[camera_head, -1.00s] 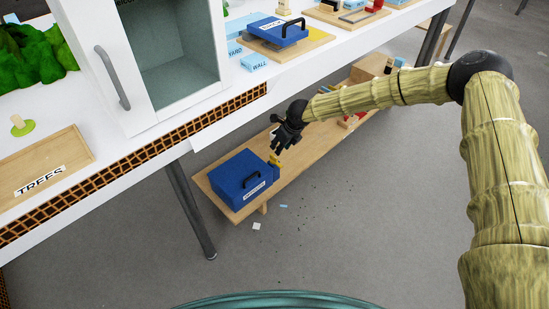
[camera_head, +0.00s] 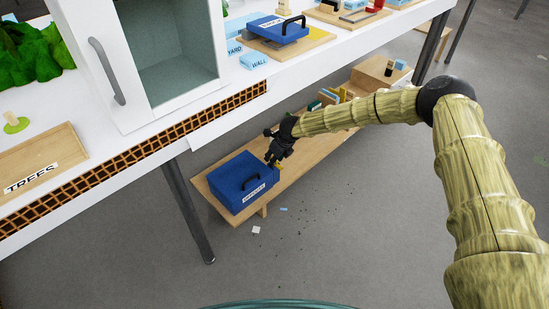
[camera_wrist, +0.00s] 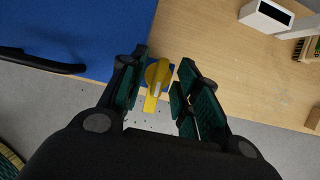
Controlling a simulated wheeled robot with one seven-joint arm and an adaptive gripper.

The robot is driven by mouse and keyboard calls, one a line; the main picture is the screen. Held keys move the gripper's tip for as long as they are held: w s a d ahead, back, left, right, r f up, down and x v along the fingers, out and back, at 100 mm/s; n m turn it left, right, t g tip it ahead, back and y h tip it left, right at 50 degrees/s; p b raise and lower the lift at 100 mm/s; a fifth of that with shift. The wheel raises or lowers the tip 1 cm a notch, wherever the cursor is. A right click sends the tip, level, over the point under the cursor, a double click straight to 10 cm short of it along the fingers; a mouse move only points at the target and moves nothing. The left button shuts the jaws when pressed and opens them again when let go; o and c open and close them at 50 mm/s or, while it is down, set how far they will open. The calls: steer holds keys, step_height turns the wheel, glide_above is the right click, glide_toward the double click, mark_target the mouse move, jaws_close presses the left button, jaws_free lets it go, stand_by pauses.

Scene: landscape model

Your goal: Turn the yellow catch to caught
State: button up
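The yellow catch (camera_wrist: 156,82) sits at the right side of the blue case in the wrist view, on a small blue mount. Its lever points down in that picture, toward my palm. The blue case (camera_head: 232,180) stands on the low wooden bench, with a dark handle and a white label on its front. My gripper (camera_wrist: 158,88) is open, with one finger on each side of the catch; I cannot tell whether either finger touches it. In the head view my gripper (camera_head: 275,163) is at the case's right end and mostly hides the catch (camera_head: 278,168).
The low bench (camera_head: 300,160) runs back to the right, with a wooden box (camera_head: 375,75) and several small items at its far end. The white table (camera_head: 215,125) overhangs the bench, and its leg (camera_head: 188,210) stands left of the case. The floor in front is clear apart from scraps.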

jaws_close()
steer(key=shift+r+m+p, duration=0.1)
steer(key=shift+m+p, duration=0.2)
steer(key=shift+p, duration=0.1)
steer(key=shift+m+h+p, duration=0.4)
steer(key=shift+m+p, duration=0.35)
steer(key=shift+m, duration=0.05)
steer(key=m+p, duration=0.1)
steer(key=m, duration=0.1)
steer(key=m+h+p, duration=0.1)
steer(key=m, duration=0.1)
steer(key=shift+a+t+h, duration=0.15)
steer(key=shift+t+h, duration=0.15)
steer(key=shift+t, duration=0.1)
steer(key=m+h+p, duration=0.1)
steer(key=m, duration=0.2)
steer(key=m+h+p, duration=0.1)
steer(key=m+p, duration=0.1)
steer(key=m, duration=0.1)
steer(key=shift+a, duration=0.15)
steer(key=m+h+p, duration=0.1)
steer(key=m, duration=0.1)
steer(key=m+g+h, duration=0.1)
steer(key=m, duration=0.2)
steer(key=shift+a+f+m+g+p, duration=0.1)
steer(key=shift+f+m+g+p, duration=0.1)
steer(key=shift+m+g+p, duration=0.15)
